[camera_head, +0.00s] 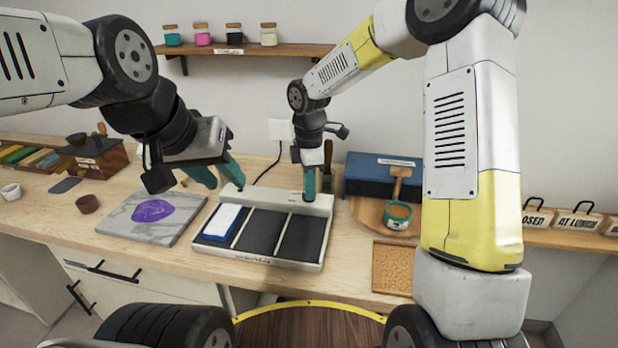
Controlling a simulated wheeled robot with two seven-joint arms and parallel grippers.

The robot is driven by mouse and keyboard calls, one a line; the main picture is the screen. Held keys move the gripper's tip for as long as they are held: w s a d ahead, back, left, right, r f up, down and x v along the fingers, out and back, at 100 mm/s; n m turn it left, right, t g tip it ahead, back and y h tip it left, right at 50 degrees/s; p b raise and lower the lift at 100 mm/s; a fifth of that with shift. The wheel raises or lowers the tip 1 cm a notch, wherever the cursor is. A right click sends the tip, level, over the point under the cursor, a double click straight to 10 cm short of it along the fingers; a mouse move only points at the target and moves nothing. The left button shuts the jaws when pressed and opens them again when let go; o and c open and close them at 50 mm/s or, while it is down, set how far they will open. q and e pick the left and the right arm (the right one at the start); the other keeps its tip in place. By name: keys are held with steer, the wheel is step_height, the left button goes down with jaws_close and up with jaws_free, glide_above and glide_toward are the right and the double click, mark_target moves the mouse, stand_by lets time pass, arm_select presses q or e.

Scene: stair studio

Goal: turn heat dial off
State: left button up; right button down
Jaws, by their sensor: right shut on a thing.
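A white heating unit (322,206) with dark plates stands on the wooden bench, with a raised ridge along its back. My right gripper (309,194) points straight down at the right part of this ridge. Its teal fingers are shut on the heat dial, which they hide, so its setting cannot be read. My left gripper (221,181) is open and empty. It hangs tilted above the bench, near the unit's back left corner.
A blue block with a white top (223,221) lies on the unit's left plate. A marble slab (117,226) with a purple patch lies to the left. A blue box (365,172) and a teal-banded jar (397,216) stand to the right. A shelf with jars (290,49) is above.

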steer(key=shift+w+n, duration=0.1)
steer(key=shift+n, duration=0.5)
steer(key=c, duration=1.5)
jaws_free()
steer(key=shift+o, duration=0.2)
step_height(320, 180, up, 7)
steer(key=shift+f, duration=0.1)
steer(key=shift+r, duration=0.5)
